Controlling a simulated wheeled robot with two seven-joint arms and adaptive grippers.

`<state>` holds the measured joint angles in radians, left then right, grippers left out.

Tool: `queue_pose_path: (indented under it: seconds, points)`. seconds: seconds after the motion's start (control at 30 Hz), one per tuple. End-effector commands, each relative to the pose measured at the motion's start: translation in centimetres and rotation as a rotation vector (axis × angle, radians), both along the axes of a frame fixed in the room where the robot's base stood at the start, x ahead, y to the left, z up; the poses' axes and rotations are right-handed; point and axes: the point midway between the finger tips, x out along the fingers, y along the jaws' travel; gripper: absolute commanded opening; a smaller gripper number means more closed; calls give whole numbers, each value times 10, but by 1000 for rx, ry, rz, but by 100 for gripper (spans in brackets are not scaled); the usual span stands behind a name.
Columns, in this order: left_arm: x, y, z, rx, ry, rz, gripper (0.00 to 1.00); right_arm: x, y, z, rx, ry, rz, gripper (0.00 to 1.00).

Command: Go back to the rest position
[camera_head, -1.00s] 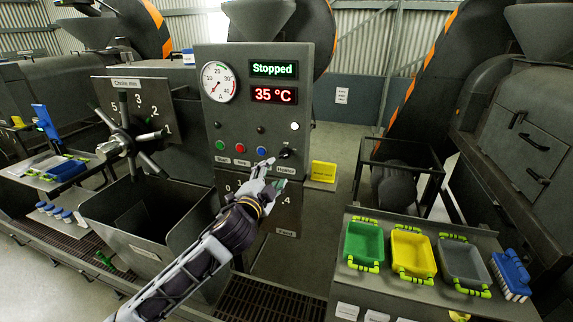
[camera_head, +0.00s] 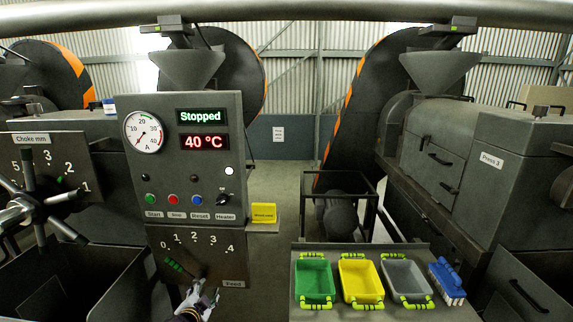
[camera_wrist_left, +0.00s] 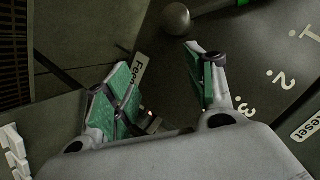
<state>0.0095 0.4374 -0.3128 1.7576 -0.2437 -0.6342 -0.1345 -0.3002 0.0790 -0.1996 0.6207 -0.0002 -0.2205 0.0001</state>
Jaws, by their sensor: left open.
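My left gripper (camera_head: 205,298) is low in the head view, just below the Feed panel (camera_head: 218,262). In the left wrist view its green-padded fingers (camera_wrist_left: 160,82) stand apart with nothing between them. The Feed label and part of the number scale show beyond them, and a round grey knob (camera_wrist_left: 175,18) lies past the fingertips. The control panel (camera_head: 188,105) reads Stopped and 40 °C. The heater knob (camera_head: 224,199) is at the right of its button row, clear of my gripper. My right gripper is not in view.
A stand at the right holds a green tray (camera_head: 314,280), a yellow tray (camera_head: 361,281), a grey tray (camera_head: 405,279) and a blue brush (camera_head: 446,279). The choke wheel (camera_head: 30,205) is at the left. A small yellow box (camera_head: 264,213) sits beside the panel.

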Motion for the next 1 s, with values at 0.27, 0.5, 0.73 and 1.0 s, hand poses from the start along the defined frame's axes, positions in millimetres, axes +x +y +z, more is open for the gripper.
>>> queue_pose_path:
  seconds: [0.27,0.5,0.73,1.0]
  points:
    - [-38,18,-127,-79,173,65,55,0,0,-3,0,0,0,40]
    - [-89,27,-225,-146,310,123,55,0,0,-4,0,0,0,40]
    - [-153,31,-309,-206,437,184,55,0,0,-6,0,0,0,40]
    - [-244,29,-395,-272,584,261,55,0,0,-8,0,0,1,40]
